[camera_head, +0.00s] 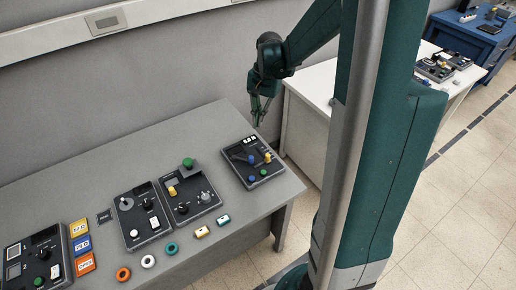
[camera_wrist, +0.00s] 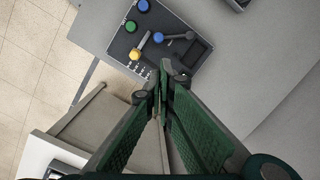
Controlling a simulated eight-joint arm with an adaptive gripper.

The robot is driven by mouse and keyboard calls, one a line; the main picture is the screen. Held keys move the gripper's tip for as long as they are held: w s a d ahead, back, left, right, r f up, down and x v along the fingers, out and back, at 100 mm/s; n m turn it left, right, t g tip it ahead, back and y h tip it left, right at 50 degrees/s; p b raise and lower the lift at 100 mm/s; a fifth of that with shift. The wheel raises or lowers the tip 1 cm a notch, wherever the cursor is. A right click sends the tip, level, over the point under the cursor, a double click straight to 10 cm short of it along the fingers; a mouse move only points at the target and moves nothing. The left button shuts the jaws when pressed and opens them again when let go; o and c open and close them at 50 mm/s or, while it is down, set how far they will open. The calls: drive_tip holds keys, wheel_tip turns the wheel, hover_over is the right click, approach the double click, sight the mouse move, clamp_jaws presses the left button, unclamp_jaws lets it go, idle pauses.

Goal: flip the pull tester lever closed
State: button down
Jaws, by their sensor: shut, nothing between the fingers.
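A black panel device (camera_head: 231,150), apparently the pull tester, lies at the right end of the grey table. In the wrist view the device (camera_wrist: 120,48) carries a lever with a blue knob (camera_wrist: 158,37) and a shorter lever with a yellow knob (camera_wrist: 135,54). The blue-knobbed lever lies low across the panel, its arm reaching a dark bracket (camera_wrist: 192,45). My gripper (camera_head: 259,121) is shut and empty, pointing down behind the device's far edge. In the wrist view its fingertips (camera_wrist: 162,68) appear near the panel's edge, apart from both knobs; contact cannot be told.
Two more control panels (camera_head: 138,216) (camera_head: 189,195) stand left of the device, with colored rings and small blocks in front. Another panel (camera_head: 36,258) and colored labels are at far left. A wall (camera_head: 170,75) is behind; a white table (camera_head: 307,112) stands to the right.

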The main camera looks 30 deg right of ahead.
drive_tip(key=w+d+f+m+g, duration=0.1)
drive_tip(key=d+f, duration=0.3)
drive_tip(key=f, duration=0.1)
drive_tip(key=shift+w+d+f+m+y, duration=0.15)
drive_tip(key=shift+d+f+m+y, duration=0.1)
drive_tip(key=shift+d+m+y, duration=0.15)
drive_tip(key=shift+f, duration=0.1)
drive_tip(key=x, duration=0.9)
drive_tip(key=shift+f, duration=0.2)
drive_tip(key=shift+a+f, duration=0.25)
drive_tip(key=shift+f, duration=0.05)
drive_tip(key=shift+s+a+r, duration=0.1)
drive_tip(key=shift+s+a, duration=0.35)
drive_tip(key=shift+a, duration=0.4)
drive_tip(key=shift+s+a, duration=0.45)
drive_tip(key=shift+a, duration=0.4)
drive_tip(key=shift+s+b, duration=0.15)
drive_tip(key=shift+b, duration=0.2)
